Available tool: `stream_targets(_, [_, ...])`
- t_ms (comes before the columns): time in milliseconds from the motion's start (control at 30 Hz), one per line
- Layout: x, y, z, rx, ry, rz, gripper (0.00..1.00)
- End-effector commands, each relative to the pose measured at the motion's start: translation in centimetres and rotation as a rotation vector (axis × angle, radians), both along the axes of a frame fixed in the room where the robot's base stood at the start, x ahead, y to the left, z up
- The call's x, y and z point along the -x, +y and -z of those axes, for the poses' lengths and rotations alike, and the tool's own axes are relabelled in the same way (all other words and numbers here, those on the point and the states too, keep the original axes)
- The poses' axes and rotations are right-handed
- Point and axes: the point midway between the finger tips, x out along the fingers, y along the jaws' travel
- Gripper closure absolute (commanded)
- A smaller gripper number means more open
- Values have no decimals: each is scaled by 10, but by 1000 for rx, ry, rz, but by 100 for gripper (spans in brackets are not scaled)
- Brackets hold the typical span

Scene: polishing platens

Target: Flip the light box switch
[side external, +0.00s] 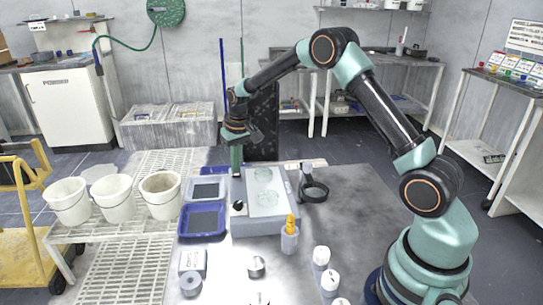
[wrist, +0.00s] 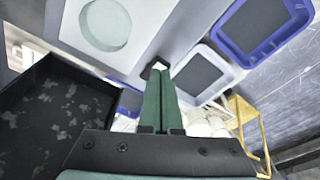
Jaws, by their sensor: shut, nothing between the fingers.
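The light box (side external: 262,221) is a pale grey box on the metal table, with a pale top carrying two round greenish discs. A small black knob, which looks like its switch (side external: 239,206), is at its left edge. My gripper (side external: 237,173) points down near the box's far left corner, and its green fingers are shut and empty. In the wrist view the fingers (wrist: 160,73) lie side by side, and a dark knob with a pale edge shows at their tips. I cannot tell whether they touch it. The light box (wrist: 145,32) fills the upper middle there.
Blue-rimmed trays (side external: 203,234) and a grey tray (side external: 193,188) lie left of the box. A ring stand (side external: 314,191) is at its right, and a yellow-topped bottle (side external: 290,240) is in front. White buckets (side external: 116,200) stand on the left rack.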

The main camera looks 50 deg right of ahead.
Motion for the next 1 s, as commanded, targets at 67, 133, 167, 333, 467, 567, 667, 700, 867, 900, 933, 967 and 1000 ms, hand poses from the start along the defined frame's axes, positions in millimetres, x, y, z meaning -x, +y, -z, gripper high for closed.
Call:
stream_targets(67, [0,0,1,0,0,0,100])
stream_targets(133, [0,0,2,0,0,0,100])
stream_targets(167, [0,0,3,0,0,0,100])
stream_targets(333, [0,0,5,0,0,0,100])
stream_targets(467, [0,0,7,0,0,0,100])
stream_targets(567, [0,0,8,0,0,0,100])
stream_targets(667, [0,0,9,0,0,0,100])
stream_targets(700, [0,0,10,0,0,0,100])
stream_targets(867, [0,0,12,0,1,0,100])
stream_targets(900, [0,0,13,0,1,0,100])
stream_targets(933, [0,0,13,0,1,0,100])
stream_targets(967, [0,0,14,0,1,0,100])
stream_targets(1000, [0,0,14,0,1,0,100])
